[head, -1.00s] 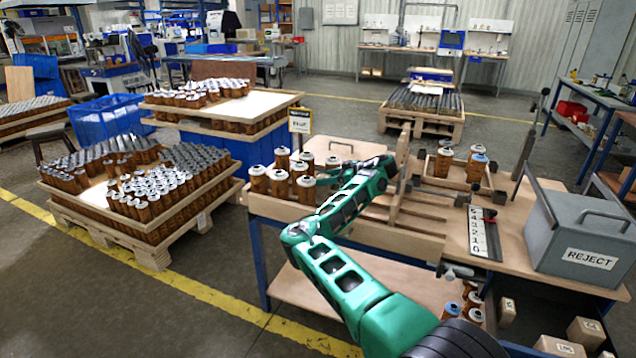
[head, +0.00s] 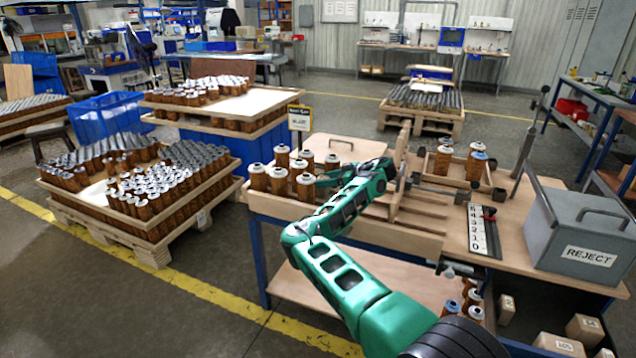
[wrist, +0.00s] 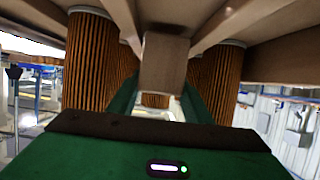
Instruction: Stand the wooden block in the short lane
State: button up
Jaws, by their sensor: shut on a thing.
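My gripper (wrist: 158,95) is shut on the wooden block (wrist: 165,62), a plain grey-brown piece between the two green fingers in the wrist view. In the head view my gripper (head: 322,181) is low beside a group of ribbed brown cartridges (head: 280,180) at the left end of the workbench; I cannot make out the block there. In the wrist view cartridges (wrist: 87,62) stand close on both sides of the fingers. Wooden rails forming lanes (head: 415,215) lie to the right of my gripper, partly behind my arm; I cannot tell which lane is short.
A tray with several cartridges (head: 445,157) stands at the back of the bench. A numbered strip (head: 477,230) and a grey REJECT box (head: 590,240) are to the right. A sign (head: 299,118) stands behind the left cartridges. Pallets of cartridges (head: 150,215) are on the floor at left.

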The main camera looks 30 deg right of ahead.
jog(key=shift+f, duration=0.55)
jog(key=o, duration=1.2)
jog(key=shift+f, duration=0.1)
